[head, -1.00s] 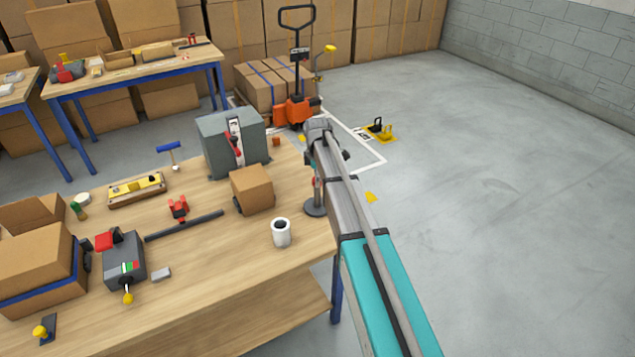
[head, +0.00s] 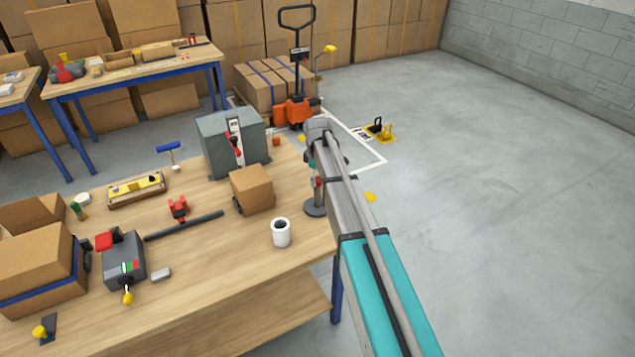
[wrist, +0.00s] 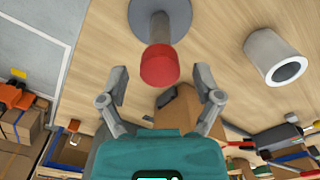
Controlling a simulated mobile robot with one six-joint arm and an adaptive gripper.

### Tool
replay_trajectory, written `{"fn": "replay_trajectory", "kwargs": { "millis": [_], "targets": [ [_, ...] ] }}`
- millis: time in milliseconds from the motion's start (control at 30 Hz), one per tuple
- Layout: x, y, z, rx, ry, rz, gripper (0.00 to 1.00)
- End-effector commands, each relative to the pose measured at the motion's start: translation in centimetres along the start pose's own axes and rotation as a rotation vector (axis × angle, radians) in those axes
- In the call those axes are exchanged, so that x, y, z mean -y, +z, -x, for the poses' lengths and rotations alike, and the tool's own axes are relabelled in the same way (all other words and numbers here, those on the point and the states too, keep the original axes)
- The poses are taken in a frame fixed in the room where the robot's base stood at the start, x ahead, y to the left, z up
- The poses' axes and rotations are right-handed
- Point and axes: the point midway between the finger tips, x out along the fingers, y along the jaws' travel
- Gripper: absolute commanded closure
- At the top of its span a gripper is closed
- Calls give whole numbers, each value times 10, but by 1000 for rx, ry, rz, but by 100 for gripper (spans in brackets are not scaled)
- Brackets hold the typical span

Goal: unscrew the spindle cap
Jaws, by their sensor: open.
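The spindle stands on the table on a round grey base (head: 315,208), beside the table's right edge. Its red cap (wrist: 160,66) shows clearly in the wrist view, on top of the grey post. My gripper (wrist: 161,82) is open, with one finger on each side of the cap and a visible gap to both. The fingertips appear near the cap's end and do not touch it. In the head view my arm covers most of the gripper and part of the spindle.
A white cylinder (head: 281,233) stands close by on the wooden table (head: 225,255); it also shows in the wrist view (wrist: 277,57). A cardboard box (head: 252,189) and a grey machine with a red lever (head: 222,145) stand to the left. The floor at right is largely open.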

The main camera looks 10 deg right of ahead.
Motion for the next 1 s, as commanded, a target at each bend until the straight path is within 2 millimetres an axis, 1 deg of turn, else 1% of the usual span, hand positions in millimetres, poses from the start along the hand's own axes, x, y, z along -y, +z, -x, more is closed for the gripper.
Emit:
{"fn": "replay_trajectory", "kwargs": {
  "millis": [167,1000],
  "targets": [
    [0,0,0,0,0,-98,17],
    [0,0,0,0,0,-755,17]
  ]
}}
